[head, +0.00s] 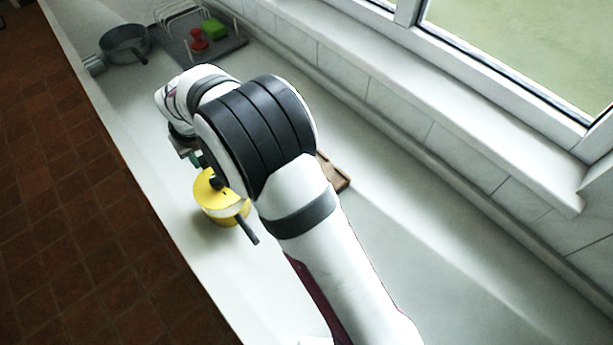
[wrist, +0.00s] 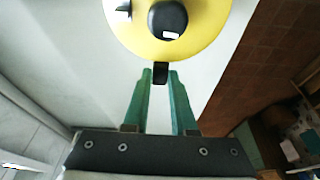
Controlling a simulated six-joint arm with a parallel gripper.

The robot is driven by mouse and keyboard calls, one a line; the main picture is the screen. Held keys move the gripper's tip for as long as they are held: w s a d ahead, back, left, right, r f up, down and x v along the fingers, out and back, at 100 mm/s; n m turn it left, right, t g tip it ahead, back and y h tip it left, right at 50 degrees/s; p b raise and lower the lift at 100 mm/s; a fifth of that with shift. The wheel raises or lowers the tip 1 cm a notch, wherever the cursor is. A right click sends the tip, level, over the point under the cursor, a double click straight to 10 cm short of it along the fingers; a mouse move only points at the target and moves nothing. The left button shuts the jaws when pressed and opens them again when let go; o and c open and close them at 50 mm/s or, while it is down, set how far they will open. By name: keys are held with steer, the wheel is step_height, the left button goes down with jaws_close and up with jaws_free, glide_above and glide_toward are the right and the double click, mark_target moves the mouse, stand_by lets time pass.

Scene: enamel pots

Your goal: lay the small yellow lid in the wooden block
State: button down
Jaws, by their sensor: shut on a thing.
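The small yellow lid (wrist: 200,35) has a dark round knob and fills the top of the wrist view. In the head view, the yellow lid (head: 204,191) is at a yellow pot (head: 231,217) with a grey handle; I cannot tell whether it touches the pot. My gripper (wrist: 160,78) has green fingers, shut on a narrow dark piece at the lid's edge, which looks like part of the lid. In the head view my arm hides most of the gripper. The wooden block (head: 340,183) shows partly behind my arm, its rest hidden.
A grey pan (head: 124,44) stands at the far left of the counter. A dark tray (head: 233,44) at the back holds a wire rack, a red item (head: 199,40) and a green block (head: 214,29). A tiled wall and window sill border the right. The counter at lower right is clear.

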steer(key=w+d+m+h, duration=0.1)
steer(key=w+d+m, duration=0.2)
steer(key=d+m, duration=0.3)
steer(key=w+d+m+h, duration=0.1)
steer(key=w+d+m, duration=0.2)
steer(key=d, duration=0.6)
steer(key=m+h, duration=0.3)
steer(key=m, duration=0.5)
glide_above(330, 166)
steer(key=f, duration=0.1)
steer(key=shift+f, duration=2.15)
steer(key=shift+f, duration=0.9)
steer(key=c, duration=0.6)
jaws_free()
steer(key=shift+c, duration=0.2)
steer(key=shift+r, duration=0.1)
